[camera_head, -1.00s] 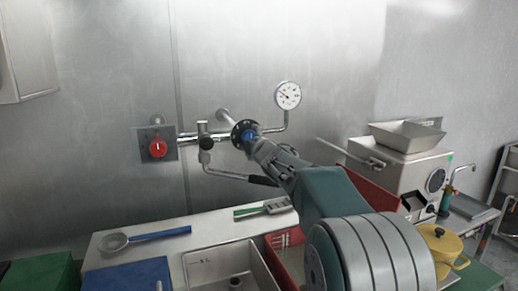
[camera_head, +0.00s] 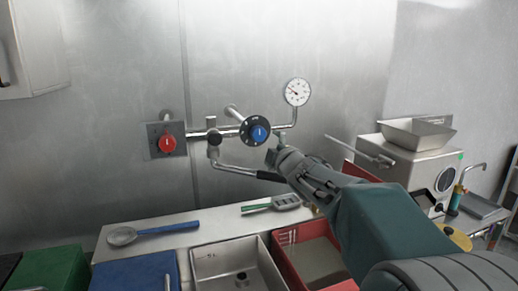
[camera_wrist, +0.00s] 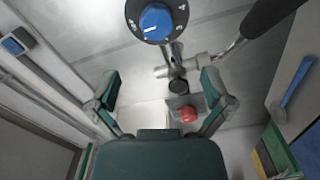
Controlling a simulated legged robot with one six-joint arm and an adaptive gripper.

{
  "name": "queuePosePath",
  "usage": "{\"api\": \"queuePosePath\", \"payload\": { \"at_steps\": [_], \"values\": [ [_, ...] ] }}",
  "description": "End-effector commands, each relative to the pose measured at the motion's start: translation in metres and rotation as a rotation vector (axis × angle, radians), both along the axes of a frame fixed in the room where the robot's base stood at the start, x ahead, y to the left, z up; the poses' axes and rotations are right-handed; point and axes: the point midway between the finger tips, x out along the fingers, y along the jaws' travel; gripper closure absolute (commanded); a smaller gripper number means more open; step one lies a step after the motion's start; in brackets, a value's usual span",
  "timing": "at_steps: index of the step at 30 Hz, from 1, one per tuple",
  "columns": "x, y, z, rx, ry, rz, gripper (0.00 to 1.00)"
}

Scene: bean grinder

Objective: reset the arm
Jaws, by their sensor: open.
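My gripper (camera_head: 276,150) is in front of the wall pipework in the head view, just right of and below the blue dial (camera_head: 259,133). In the wrist view my gripper (camera_wrist: 158,98) has its two fingers spread wide with nothing between them. The blue dial on its black numbered ring also shows at the top of the wrist view (camera_wrist: 155,20), beyond the fingers and apart from them. A red knob (camera_head: 167,143) sits on a grey wall plate to the left; it also shows in the wrist view (camera_wrist: 187,114).
A gauge (camera_head: 297,92) and a black-handled lever (camera_head: 268,175) are close to my gripper. Below are a sink (camera_head: 205,262), a red bin (camera_head: 285,265), a blue-handled strainer (camera_head: 167,228) and a green-handled tool (camera_head: 257,207). A grinder machine (camera_head: 400,165) stands right.

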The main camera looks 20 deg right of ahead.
Motion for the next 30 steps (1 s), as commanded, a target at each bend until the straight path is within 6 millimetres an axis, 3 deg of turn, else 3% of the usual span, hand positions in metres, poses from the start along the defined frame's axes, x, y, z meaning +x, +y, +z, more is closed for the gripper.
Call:
{"api": "queuePosePath", "payload": {
  "at_steps": [5, 8, 14, 24, 27, 30],
  "values": [
    [-0.004, 0.001, 0.0, 0.018, 0.01, -0.012, 0.0],
    [-0.022, 0.005, -0.002, 0.101, 0.051, -0.064, 0.0],
    [-0.098, 0.021, -0.034, 0.421, 0.233, -0.253, 0.0],
    [-0.262, 0.076, -0.138, 0.952, 0.655, -0.552, 0.0],
    [-0.305, 0.094, -0.165, 1.059, 0.778, -0.622, 0.0],
    [-0.335, 0.107, -0.183, 1.125, 0.868, -0.67, 0.0]
  ]
}}
